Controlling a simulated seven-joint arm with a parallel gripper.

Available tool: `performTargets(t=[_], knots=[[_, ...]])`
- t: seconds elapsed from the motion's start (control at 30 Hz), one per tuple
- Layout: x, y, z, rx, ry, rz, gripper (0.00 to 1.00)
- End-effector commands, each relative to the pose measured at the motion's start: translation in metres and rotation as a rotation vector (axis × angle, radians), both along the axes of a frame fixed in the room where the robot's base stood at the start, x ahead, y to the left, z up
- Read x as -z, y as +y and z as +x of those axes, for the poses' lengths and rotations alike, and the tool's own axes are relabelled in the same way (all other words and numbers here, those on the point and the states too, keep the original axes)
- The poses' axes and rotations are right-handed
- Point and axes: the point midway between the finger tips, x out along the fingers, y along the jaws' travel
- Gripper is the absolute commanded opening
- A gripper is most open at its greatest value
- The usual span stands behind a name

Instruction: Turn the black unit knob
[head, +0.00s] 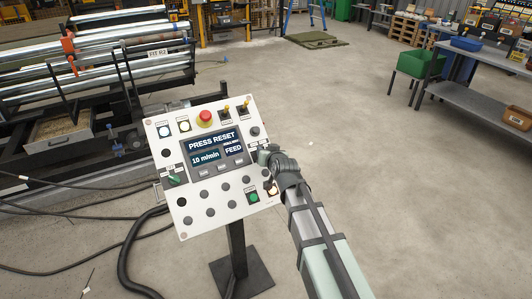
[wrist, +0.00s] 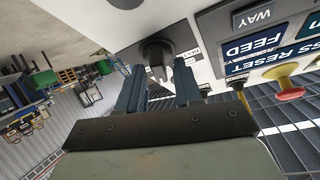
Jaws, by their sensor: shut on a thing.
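The black knob (wrist: 157,52) is on the white panel, between my fingertips in the wrist view. My gripper (wrist: 158,76) is shut on it, with one finger on each side. A small label beside the knob is only partly readable. In the head view, my gripper (head: 265,156) is at the right edge of the tilted control panel (head: 164,131) and hides the knob. The screen (head: 213,145) reads "PRESS RESET", "10 m/min" and "FEED".
A red mushroom button (head: 205,117) and two toggle switches stand at the panel's top. A green-marked switch (head: 174,180) is at its left. A lit button (head: 271,189) is just below my gripper. A roller machine (head: 110,65) stands behind left; open floor lies right.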

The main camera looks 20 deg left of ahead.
Motion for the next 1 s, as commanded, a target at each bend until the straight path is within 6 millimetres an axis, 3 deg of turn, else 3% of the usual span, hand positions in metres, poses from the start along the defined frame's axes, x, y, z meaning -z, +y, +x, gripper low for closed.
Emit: performTargets(t=[0.4,0.43,0.47,0.77,1.0], knots=[[0.000,0.001,0.001,0.001,0.002,0.001,0.04],[0.000,0.001,0.001,0.002,0.001,0.001,0.37],[0.000,0.001,0.001,0.002,0.001,0.001,0.40],[0.000,0.000,0.000,0.002,0.001,0.001,0.40],[-0.006,-0.009,-0.013,0.002,0.001,0.001,0.40]])
